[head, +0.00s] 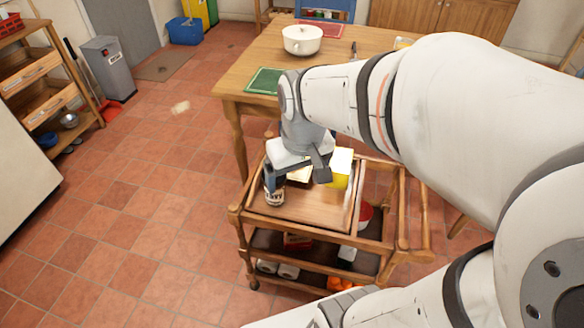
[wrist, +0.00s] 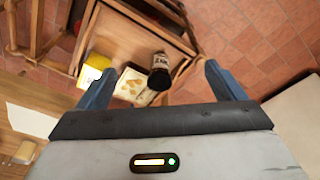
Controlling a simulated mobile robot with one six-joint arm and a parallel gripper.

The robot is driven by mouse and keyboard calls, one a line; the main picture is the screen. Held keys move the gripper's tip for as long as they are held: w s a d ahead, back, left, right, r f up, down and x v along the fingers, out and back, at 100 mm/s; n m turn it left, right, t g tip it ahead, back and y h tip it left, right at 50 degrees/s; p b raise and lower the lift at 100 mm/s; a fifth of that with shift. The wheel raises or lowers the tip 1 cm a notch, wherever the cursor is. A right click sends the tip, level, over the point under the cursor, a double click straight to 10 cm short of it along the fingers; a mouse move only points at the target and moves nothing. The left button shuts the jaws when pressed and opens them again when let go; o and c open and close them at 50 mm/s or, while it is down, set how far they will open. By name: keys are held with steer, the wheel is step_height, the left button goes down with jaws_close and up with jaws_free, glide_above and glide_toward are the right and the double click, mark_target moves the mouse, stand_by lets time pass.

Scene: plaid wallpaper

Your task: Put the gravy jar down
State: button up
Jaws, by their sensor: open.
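The gravy jar (head: 274,187) is a dark jar with a pale label band, standing on the top tray of a wooden trolley (head: 300,209) near its left edge. It also shows in the wrist view (wrist: 159,73), between and beyond my two fingers. My gripper (head: 300,172) is over the trolley's top, just above and right of the jar. In the wrist view its blue-grey fingers (wrist: 160,85) are wide apart, and neither appears to touch the jar. In the head view my gripper hides part of the tray behind the jar.
A yellow box (head: 341,168) and a pale printed packet (wrist: 133,83) are beside the jar on the tray. The tray's front part is bare. A wooden table (head: 240,82) with a white pot (head: 302,40) stands behind the trolley. Tiled floor at left is mostly clear.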

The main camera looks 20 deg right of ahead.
steer(key=shift+m, duration=0.5)
steer(key=shift+s+a, duration=0.15)
steer(key=shift+s, duration=0.95)
steer(key=shift+s+a, duration=0.15)
steer(key=shift+s, duration=0.9)
steer(key=shift+r, duration=0.1)
